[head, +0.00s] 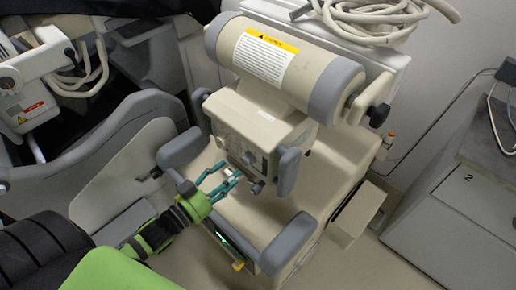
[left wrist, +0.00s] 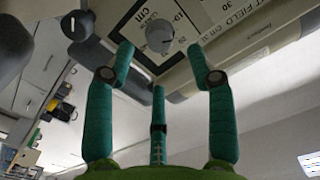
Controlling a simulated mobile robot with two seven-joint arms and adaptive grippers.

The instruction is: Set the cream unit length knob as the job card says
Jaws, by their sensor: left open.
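The cream unit (head: 262,122) sits under a large cream cylinder, with its knobbed panel facing my left gripper. My left gripper (head: 232,177) has teal fingers spread open, close in front of the panel's lower part. In the left wrist view a round grey knob (left wrist: 159,35) lies ahead, between and beyond the open fingers (left wrist: 158,58). Print beside it seems to read "LENGTH CM", with scale numbers such as 30. I see no finger clearly touching it; its exact setting is too small to tell. A darker knob (left wrist: 78,25) is to its left. No job card is readable.
Grey padded bumpers (head: 289,170) flank the panel, close to my left gripper. The cylinder (head: 285,62) with a warning label overhangs it. A grey cabinet (head: 465,205) marked 2 stands at the right, with clear floor before it.

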